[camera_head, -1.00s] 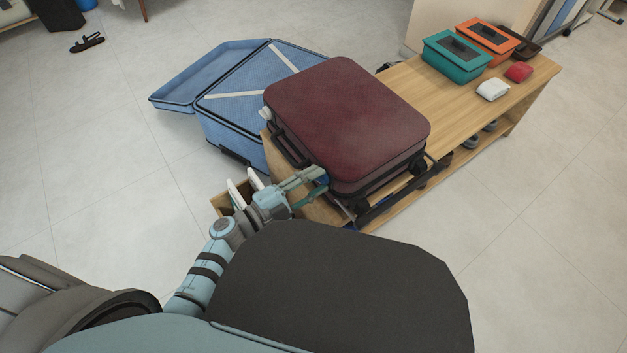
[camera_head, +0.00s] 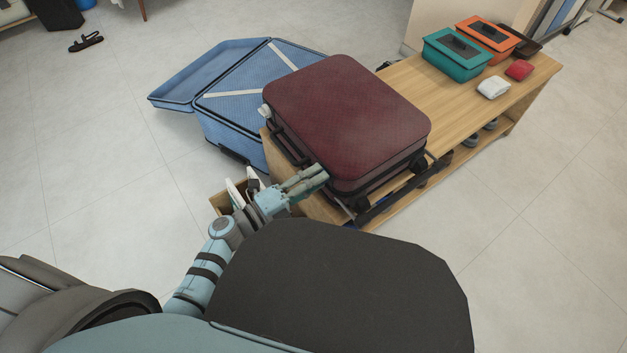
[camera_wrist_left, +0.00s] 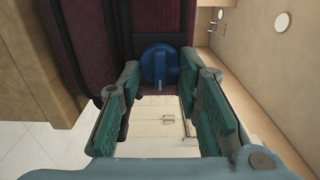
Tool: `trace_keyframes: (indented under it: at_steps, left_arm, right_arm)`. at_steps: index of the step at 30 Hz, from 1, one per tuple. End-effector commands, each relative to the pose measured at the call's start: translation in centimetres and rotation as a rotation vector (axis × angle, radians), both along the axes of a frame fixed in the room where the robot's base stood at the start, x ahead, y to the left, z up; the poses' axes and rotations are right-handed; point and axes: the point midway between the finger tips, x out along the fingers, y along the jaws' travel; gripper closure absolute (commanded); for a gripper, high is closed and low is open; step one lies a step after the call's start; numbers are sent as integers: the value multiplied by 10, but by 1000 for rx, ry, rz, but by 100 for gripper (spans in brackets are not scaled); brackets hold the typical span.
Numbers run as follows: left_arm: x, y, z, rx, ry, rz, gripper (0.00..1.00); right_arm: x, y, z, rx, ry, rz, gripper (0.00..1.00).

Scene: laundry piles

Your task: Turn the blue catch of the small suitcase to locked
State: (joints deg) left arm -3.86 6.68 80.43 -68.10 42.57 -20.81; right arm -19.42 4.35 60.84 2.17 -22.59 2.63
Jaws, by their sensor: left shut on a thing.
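The small suitcase (camera_head: 345,120) is dark red, closed, and lies flat on the wooden bench. Its blue catch (camera_wrist_left: 160,64) is a round knob on the suitcase side, seen between my left fingertips in the left wrist view. My left gripper (camera_head: 322,173) reaches the near side of the suitcase, and it is shut on the blue catch. In the head view the fingers hide the catch. I cannot tell from these frames which setting the catch points to. My right gripper is not in view.
Teal (camera_head: 457,57) and orange (camera_head: 490,40) boxes and white (camera_head: 493,87) and red (camera_head: 519,70) folded cloths sit at the bench's far end. Below my left wrist is an open wooden box (camera_head: 218,203).

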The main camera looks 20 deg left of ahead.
Motion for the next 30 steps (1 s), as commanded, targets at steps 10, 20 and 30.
trace_keyframes:
  at_steps: [10, 20, 30]
  left_arm:
    - [-1, 0, -1, 3, 1, -2, 67]
    - [0, 0, -1, 2, 0, -1, 50]
    - [-38, 31, -2, 5, 3, -2, 50]
  right_arm:
    - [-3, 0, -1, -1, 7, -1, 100]
    - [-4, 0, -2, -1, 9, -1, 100]
    - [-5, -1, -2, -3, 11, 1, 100]
